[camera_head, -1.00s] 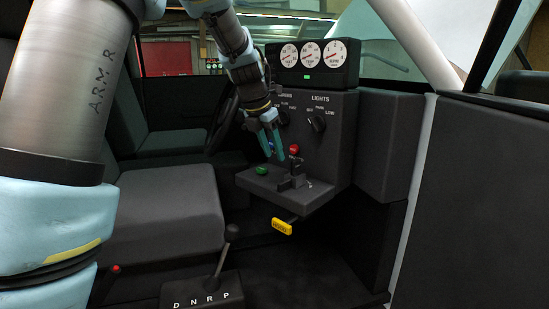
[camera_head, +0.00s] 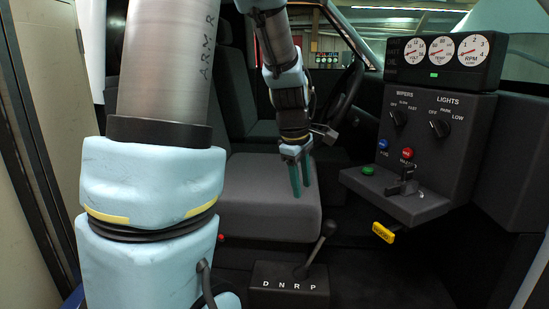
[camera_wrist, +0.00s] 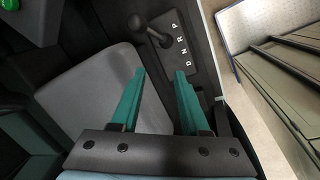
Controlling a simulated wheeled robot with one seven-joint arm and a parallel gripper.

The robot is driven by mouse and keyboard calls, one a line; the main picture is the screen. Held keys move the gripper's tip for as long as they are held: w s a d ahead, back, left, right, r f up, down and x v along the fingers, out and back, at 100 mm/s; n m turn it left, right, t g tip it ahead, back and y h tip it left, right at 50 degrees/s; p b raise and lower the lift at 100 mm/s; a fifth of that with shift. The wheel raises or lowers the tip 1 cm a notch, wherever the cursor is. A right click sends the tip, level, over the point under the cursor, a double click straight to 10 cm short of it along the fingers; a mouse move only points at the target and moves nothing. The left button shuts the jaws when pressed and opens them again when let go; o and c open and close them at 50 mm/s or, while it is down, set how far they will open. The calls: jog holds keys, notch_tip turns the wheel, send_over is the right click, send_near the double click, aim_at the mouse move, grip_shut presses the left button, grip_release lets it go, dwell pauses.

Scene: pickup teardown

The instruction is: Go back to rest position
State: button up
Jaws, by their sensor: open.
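My gripper (camera_head: 299,178) hangs in front of the grey seat (camera_head: 265,205) in the head view, its green fingers pointing down. It is open and empty. In the wrist view my gripper (camera_wrist: 160,78) shows two green fingers set apart with nothing between them. The seat cushion (camera_wrist: 95,95) and the gear shifter (camera_wrist: 155,35) lie beyond the fingers. My arm stands tall at the left of the head view and hides part of the cab there.
A dashboard panel (camera_head: 460,150) with gauges, knobs and buttons stands to the right. A yellow handle (camera_head: 383,232) sticks out below its ledge. The shifter (camera_head: 325,240) rises from a D N R P base. A steering wheel (camera_head: 348,95) is behind my gripper.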

jog(key=s+a+f+m+y, duration=0.1)
jog(key=s+a+f+m, duration=0.4)
jog(key=s+a+m, duration=0.5)
jog(key=a+m, duration=0.2)
jog(key=a, duration=0.1)
jog(key=shift+s+a+f+g+y, duration=0.15)
jog(key=shift+s+a+g+y, duration=0.1)
jog(key=shift+s+g+y, duration=0.1)
